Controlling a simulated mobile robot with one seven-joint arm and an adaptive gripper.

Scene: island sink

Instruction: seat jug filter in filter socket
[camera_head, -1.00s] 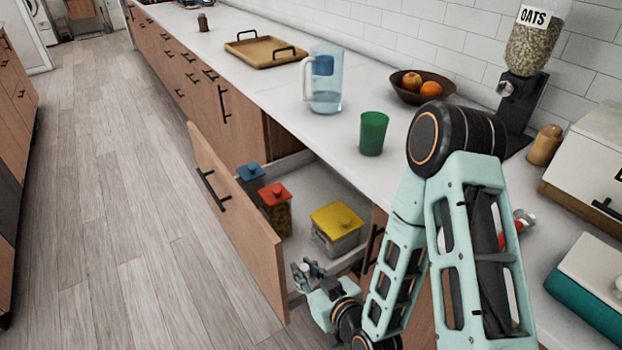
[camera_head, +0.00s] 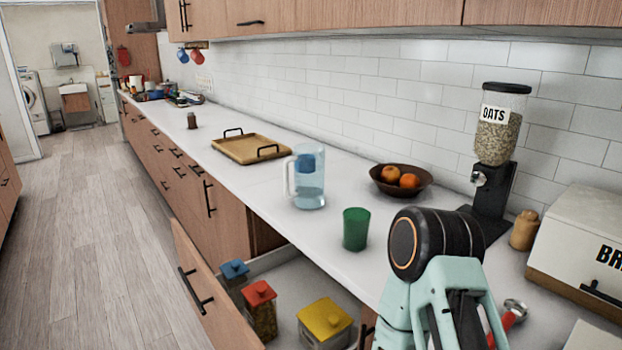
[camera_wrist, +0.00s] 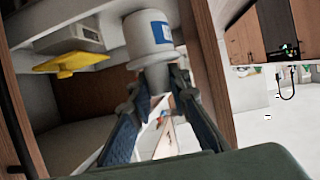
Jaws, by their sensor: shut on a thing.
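The jug filter (camera_wrist: 148,35), a white cylinder with a blue label and a narrower neck, shows in the wrist view. My gripper (camera_wrist: 156,88) is shut on its neck, between the two dark fingers. My gripper is out of frame in the head view. The clear bluish jug (camera_head: 311,190) with a handle stands upright on the counter in the head view. A blue insert (camera_head: 306,163), seemingly the filter socket, sits in its upper part. The inside of the socket cannot be made out.
An open drawer (camera_head: 200,290) holds lidded containers with blue, red and yellow lids (camera_head: 325,318). A green cup (camera_head: 356,229) stands near the jug. A fruit bowl (camera_head: 425,186), wooden tray (camera_head: 232,152) and oats dispenser (camera_head: 493,205) stand on the counter.

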